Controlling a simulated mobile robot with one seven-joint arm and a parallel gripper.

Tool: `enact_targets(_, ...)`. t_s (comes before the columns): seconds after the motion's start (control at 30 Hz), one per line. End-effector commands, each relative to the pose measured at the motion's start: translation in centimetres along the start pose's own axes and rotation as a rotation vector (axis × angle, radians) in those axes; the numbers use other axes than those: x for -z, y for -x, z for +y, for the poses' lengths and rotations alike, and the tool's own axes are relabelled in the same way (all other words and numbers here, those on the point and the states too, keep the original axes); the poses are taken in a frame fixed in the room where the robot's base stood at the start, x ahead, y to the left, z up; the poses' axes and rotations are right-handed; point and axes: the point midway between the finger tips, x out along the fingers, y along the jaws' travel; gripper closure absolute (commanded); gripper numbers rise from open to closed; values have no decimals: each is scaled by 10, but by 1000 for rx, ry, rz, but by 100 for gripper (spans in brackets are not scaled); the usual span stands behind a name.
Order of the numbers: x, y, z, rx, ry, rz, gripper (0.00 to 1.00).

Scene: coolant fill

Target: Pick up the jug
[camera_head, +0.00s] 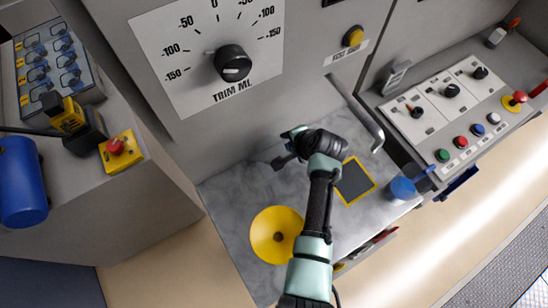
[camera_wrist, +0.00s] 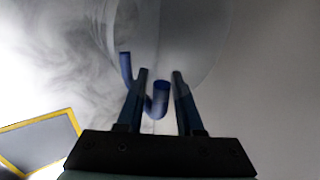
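A translucent, pale jug (camera_wrist: 160,45) fills the upper middle of the wrist view, with a curved blue handle (camera_wrist: 161,92). My gripper (camera_wrist: 160,75) is open, its two dark fingers apart, with the lower part of the handle showing between them. Gaps show beside the handle, so the fingers do not look closed on it. In the head view my gripper (camera_head: 284,148) is low over the marble-look counter (camera_head: 235,195), near the back wall. The jug cannot be made out clearly there, as my gripper and arm cover that spot.
A yellow-rimmed dark pad (camera_head: 354,181) and a blue cup with a handle (camera_head: 403,188) are right of my arm; a yellow funnel-like disc (camera_head: 277,234) is left. A metal bar handle (camera_head: 358,115) sticks out behind. The trim dial panel (camera_head: 210,50) rises above the counter.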

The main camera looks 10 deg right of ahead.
Motion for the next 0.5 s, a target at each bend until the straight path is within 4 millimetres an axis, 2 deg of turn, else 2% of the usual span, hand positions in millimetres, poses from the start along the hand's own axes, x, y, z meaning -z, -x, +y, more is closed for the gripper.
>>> enact_targets(0.03, 0, 0, 0, 0, 0, 0, 75)
enact_targets(0.17, 0, 0, 0, 0, -1, 0, 99)
enact_targets(0.5, 0, 0, 0, 0, -1, 0, 100)
